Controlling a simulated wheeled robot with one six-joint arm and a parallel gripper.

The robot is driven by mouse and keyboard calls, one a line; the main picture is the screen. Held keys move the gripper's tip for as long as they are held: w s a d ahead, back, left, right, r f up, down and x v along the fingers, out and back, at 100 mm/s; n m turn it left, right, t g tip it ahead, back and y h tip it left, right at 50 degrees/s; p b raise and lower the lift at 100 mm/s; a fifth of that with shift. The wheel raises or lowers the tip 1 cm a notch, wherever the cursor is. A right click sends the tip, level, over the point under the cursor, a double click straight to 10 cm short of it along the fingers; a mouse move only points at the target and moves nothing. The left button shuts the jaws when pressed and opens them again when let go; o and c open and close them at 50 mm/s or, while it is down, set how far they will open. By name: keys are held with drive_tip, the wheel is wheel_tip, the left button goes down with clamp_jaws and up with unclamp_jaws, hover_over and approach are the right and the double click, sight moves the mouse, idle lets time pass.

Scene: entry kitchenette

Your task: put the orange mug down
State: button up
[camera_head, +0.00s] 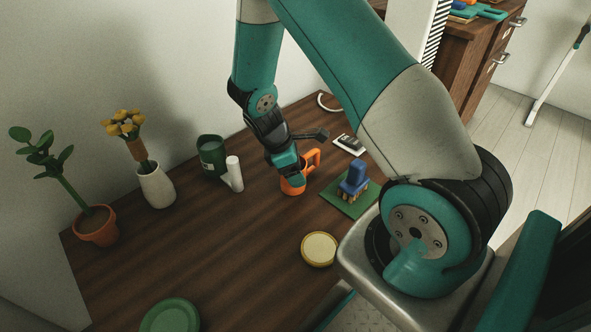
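The orange mug (293,187) is at the middle of the dark wooden table, with its handle toward the right. My gripper (286,172) is right over the mug, pointing down, and overlaps its upper part in the head view. The fingertips are hidden behind the gripper body and the mug, so I cannot see whether they close on it. I cannot tell whether the mug's base touches the table or is slightly above it.
Left of the mug stand a white cylinder (233,174), a dark green cup (212,155), a white flower vase (156,186) and a potted plant (96,226). A yellow lid (319,249) lies in front.

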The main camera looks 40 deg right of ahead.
drive_tip(key=o, duration=1.1)
